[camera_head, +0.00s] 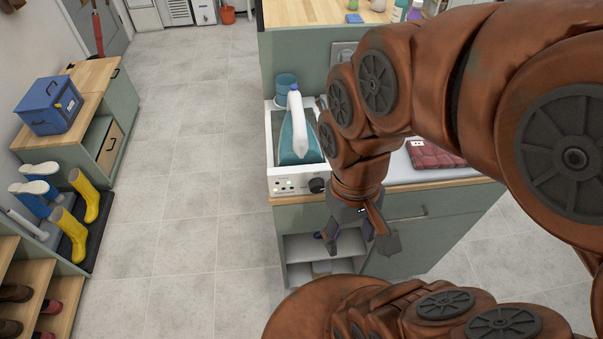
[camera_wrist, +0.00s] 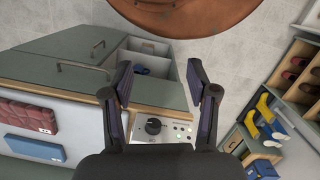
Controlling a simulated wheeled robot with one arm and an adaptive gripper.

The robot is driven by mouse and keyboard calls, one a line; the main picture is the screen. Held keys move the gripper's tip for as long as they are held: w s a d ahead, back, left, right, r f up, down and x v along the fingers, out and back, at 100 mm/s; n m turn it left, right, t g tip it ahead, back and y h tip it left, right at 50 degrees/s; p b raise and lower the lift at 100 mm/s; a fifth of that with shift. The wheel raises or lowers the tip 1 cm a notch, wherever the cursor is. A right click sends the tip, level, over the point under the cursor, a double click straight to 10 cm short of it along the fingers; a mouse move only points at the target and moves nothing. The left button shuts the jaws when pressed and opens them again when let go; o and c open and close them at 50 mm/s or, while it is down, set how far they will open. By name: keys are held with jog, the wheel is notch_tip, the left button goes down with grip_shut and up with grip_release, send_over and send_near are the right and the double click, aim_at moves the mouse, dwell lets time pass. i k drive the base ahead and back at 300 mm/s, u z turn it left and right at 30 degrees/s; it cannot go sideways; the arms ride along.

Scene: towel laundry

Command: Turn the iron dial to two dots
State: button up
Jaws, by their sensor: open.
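The iron station (camera_head: 275,150) stands on the counter, with a white and teal iron (camera_head: 294,130) resting on it. Its black dial (camera_head: 317,185) is on the right of the white front panel, beside small green lights. The dial also shows in the wrist view (camera_wrist: 153,126), with the panel (camera_wrist: 181,138) around it. The dial's setting is too small to read. My gripper (camera_head: 348,236) is in front of the counter, below and right of the dial in the head view. In the wrist view my gripper (camera_wrist: 160,80) is open and empty, and its fingers are apart from the dial.
A folded red towel (camera_head: 435,153) lies right of the station; a blue one (camera_wrist: 35,148) shows beside it in the wrist view. Below the counter are an open shelf (camera_head: 305,247) and drawer handles. Boots (camera_head: 90,196) and a blue box (camera_head: 48,105) stand left, across free floor.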

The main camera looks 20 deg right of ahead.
aim_at(317, 186)
jog(key=u, duration=0.65)
jog(key=k, duration=0.85)
jog(key=u, duration=1.5)
jog(key=k, duration=0.7)
jog(key=u, duration=0.75)
